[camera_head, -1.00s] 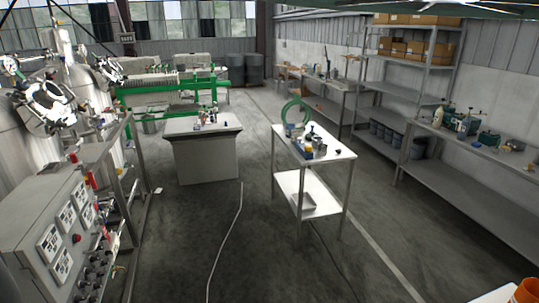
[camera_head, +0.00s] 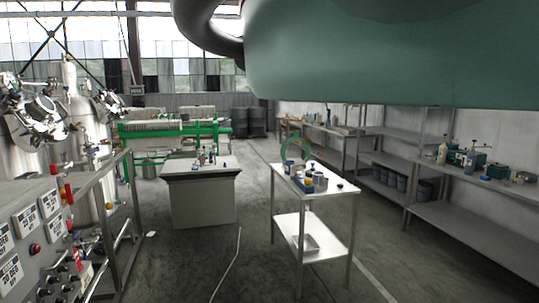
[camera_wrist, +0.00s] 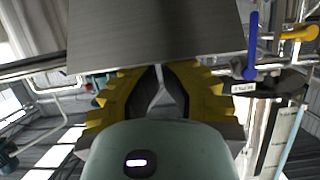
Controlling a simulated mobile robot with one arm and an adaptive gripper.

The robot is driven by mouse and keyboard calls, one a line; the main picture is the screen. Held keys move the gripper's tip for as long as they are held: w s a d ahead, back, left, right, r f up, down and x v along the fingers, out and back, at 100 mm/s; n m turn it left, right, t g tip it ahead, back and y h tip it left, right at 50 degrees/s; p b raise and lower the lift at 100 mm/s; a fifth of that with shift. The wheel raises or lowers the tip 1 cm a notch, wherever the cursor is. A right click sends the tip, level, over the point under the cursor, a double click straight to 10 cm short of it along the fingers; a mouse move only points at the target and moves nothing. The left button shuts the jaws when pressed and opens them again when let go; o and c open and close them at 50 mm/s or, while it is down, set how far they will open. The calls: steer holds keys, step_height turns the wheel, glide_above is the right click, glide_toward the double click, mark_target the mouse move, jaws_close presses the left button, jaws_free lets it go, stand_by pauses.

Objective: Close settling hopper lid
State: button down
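In the wrist view my gripper (camera_wrist: 159,72) has yellow stepped outer sides and dark inner fingers that lean towards each other. A flat grey panel (camera_wrist: 155,35) lies across the top, right at the fingertips. I cannot tell whether this panel is the settling hopper lid, nor whether the fingers touch it. The panel's edge crowds the tips, so their gap is unclear. In the head view no settling hopper or lid can be made out with certainty, and my gripper is out of sight.
Steel tanks (camera_head: 84,135) and a control box (camera_head: 38,240) on a metal frame stand at the left. A white cart (camera_head: 315,188) and a grey cabinet (camera_head: 203,201) stand mid-floor. Shelves line the right wall. The wrist view shows a blue-handled valve (camera_wrist: 251,45) and a yellow handle (camera_wrist: 298,32).

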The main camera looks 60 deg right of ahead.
steer(key=s+d+f+t+y+b, duration=0.2)
steer(key=f+b, duration=0.4)
steer(key=b, duration=1.1)
steer(key=s+d+f+t+y+b, duration=0.3)
steer(key=y+b, duration=0.4)
steer(key=b, duration=1)
steer(key=shift+s+d+f+t, duration=0.15)
steer(key=shift+d+f+t, duration=0.45)
steer(key=shift+f+t, duration=0.75)
steer(key=shift+f, duration=0.1)
step_height(320, 180, up, 4)
steer(key=p, duration=0.3)
steer(key=b+v, duration=0.5)
steer(key=v, duration=0.5)
